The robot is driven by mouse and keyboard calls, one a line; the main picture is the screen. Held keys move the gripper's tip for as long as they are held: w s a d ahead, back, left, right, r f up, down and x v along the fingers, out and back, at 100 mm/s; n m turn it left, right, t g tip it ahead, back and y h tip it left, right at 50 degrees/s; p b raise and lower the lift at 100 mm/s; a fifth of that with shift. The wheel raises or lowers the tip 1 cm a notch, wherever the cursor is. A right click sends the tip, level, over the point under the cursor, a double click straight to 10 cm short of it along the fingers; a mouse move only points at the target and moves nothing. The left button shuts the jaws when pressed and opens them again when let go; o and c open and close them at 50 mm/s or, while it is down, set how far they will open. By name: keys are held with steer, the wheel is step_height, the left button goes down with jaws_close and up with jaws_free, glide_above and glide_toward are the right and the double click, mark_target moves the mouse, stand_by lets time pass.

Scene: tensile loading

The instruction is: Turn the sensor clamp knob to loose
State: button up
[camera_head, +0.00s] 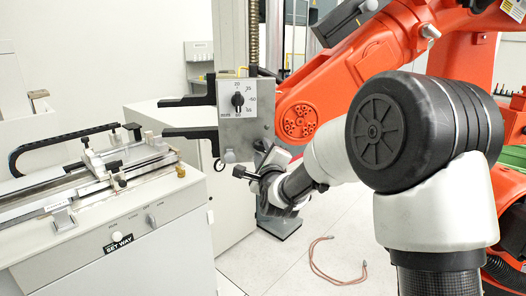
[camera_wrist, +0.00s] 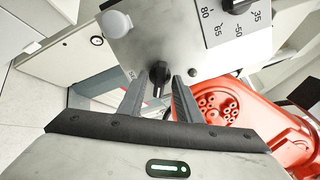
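A small black knob (camera_wrist: 159,74) sits low on the front face of a grey metal box (camera_wrist: 160,45) in the wrist view. It looks like the sensor clamp knob; lettering beside it is mostly hidden. My gripper (camera_wrist: 160,80) is open, one finger on each side of the knob, with a visible gap to each. I cannot tell whether the fingertips reach as deep as the knob. In the head view my gripper (camera_head: 264,158) is at the lower right of the box (camera_head: 244,134), and the knob there is hard to make out.
A larger numbered black dial (camera_head: 237,100) sits higher on the box, with a pale round part (camera_head: 229,156) below. Black horizontal arms (camera_head: 190,133) stick out left. An orange robot arm (camera_head: 340,80) stands close behind. A bench machine (camera_head: 110,220) is at left.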

jaws_close()
